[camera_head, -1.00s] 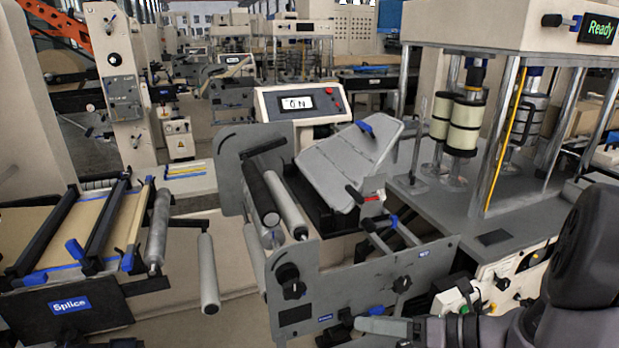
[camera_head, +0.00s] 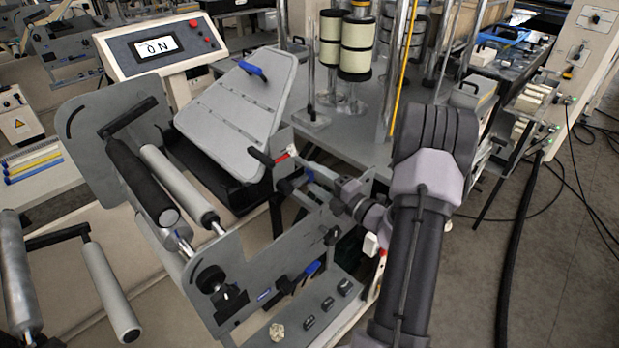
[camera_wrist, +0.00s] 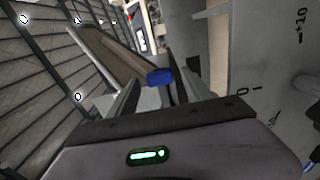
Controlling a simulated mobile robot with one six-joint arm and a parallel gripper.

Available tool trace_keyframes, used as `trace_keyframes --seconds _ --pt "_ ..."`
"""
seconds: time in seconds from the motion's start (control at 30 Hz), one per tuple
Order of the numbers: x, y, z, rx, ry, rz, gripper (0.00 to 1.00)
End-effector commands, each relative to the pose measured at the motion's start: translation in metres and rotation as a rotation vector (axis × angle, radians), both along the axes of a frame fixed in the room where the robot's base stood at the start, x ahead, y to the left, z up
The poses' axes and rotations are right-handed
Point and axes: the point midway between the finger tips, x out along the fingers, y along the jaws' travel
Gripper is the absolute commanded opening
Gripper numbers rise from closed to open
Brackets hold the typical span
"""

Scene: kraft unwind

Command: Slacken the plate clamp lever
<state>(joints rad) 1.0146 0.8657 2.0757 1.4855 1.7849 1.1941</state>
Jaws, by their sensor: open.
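The tilted grey plate (camera_head: 235,108) rests above a dark base on the machine and has a blue handle (camera_head: 252,70) at its upper edge. A black lever (camera_head: 263,157) with a red mark by it sits at the plate's lower right corner; I cannot tell for sure that it is the plate clamp lever. My gripper (camera_wrist: 159,84) is open. In the wrist view a blue block (camera_wrist: 160,77) shows between and just beyond its fingers; contact cannot be told. In the head view my arm reaches in from the right, and its fingertips are hard to make out near the machine's side.
A grey side panel (camera_head: 106,115) and rollers (camera_head: 178,185) stand left of the plate. A display (camera_head: 156,47) reads 0 N. A grey table (camera_head: 352,128) with reels stands behind. In the wrist view a scaled grey surface (camera_wrist: 262,60) is close on the right.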

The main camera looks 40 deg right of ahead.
Motion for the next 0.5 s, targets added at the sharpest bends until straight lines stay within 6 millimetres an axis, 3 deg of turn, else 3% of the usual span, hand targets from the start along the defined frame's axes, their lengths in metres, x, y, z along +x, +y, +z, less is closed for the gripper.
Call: trace_keyframes --seconds 0.2,0.47,0.5 --pt "0.024 0.002 0.000 0.000 0.000 0.001 0.58" --pt "0.027 0.002 0.000 0.000 0.000 0.000 0.58" --pt "0.026 0.002 0.000 0.000 0.000 0.000 0.54"
